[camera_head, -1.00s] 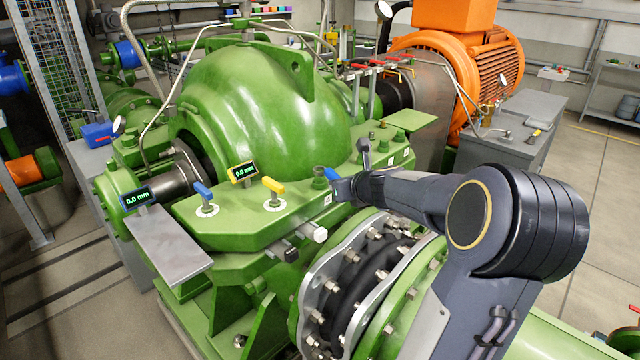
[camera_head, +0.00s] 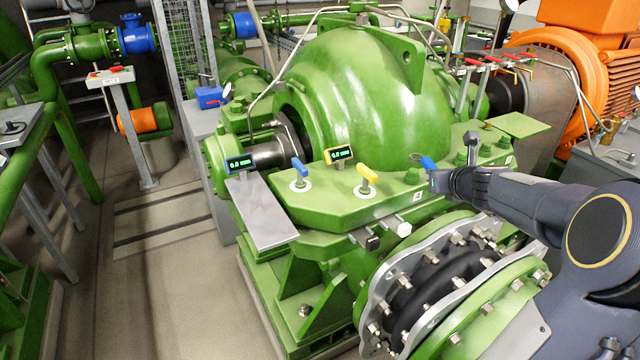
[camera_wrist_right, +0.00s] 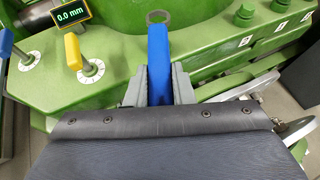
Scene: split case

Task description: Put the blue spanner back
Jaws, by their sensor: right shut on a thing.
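The blue spanner (camera_wrist_right: 158,52) points away from my right gripper (camera_wrist_right: 158,84) in the right wrist view, its grey ring end (camera_wrist_right: 158,16) over the green casing. Both grey fingers are shut on its blue handle. In the head view the spanner (camera_head: 428,163) shows small at the tip of my right gripper (camera_head: 441,179), above the green casing flange (camera_head: 335,213), right of the yellow-handled key (camera_head: 366,179). A gap beneath the spanner cannot be judged clearly. My left gripper is in neither view.
A blue-handled key (camera_head: 299,169) stands upright on the flange. Two gauges (camera_head: 239,162) (camera_head: 340,155) read 0.0 mm. A bare grey plate (camera_head: 262,212) juts out at the left, a green plate (camera_head: 517,124) at the right. Bolts stand along the flange.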

